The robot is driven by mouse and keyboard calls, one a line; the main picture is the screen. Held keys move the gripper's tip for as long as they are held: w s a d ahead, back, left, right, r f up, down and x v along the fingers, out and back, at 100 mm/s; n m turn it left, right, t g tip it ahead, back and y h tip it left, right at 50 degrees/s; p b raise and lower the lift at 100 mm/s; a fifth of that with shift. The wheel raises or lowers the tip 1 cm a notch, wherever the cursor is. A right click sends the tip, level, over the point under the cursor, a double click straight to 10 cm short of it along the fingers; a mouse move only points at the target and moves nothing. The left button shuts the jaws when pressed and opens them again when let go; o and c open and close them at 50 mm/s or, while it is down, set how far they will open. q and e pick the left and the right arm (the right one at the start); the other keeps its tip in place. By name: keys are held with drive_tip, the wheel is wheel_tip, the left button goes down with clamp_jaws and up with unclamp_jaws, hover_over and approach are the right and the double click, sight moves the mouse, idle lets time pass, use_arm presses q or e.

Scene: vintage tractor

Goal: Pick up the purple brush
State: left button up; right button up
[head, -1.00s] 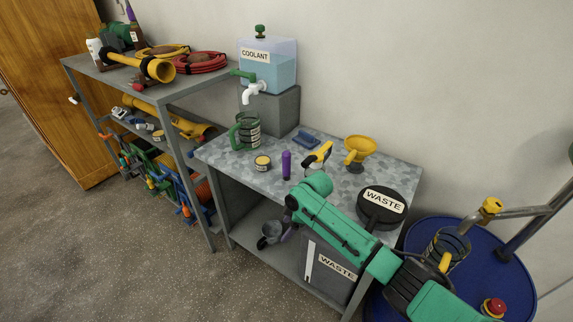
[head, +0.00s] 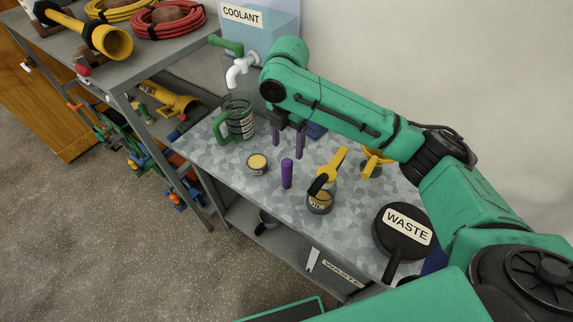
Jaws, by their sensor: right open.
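The purple brush (head: 287,173) stands upright on the grey mottled tabletop (head: 228,184), near its front edge; only a plain purple cylinder shows. My right gripper (head: 288,148) points down over the table. Its two fingers are apart with nothing between them. In the picture they are just above and behind the brush, and they do not appear to touch it. My left gripper is not in view.
A small yellow-topped tin (head: 257,163) is left of the brush. A jar with a yellow-handled brush (head: 320,201) is to the right. A green-handled jug (head: 239,120), a yellow funnel (head: 375,162) and a black WASTE pan (head: 402,232) surround them. A coolant tank (head: 262,22) stands behind.

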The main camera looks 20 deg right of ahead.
sight(287, 171)
drive_tip(key=f, duration=0.2)
drive_tip(key=s+f, duration=0.1)
drive_tip(key=f, duration=0.1)
drive_tip(key=shift+p, duration=0.3)
drive_tip(key=f, duration=0.2)
drive_tip(key=f+p, duration=0.1)
drive_tip(key=f, duration=0.3)
drive_tip(key=shift+w+f, duration=0.3)
drive_tip(key=shift+f, duration=0.05)
drive_tip(key=shift+a+f, duration=0.1)
drive_tip(key=shift+c, duration=1.2)
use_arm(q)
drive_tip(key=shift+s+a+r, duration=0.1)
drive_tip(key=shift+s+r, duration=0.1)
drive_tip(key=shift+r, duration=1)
use_arm(e)
clamp_jaws()
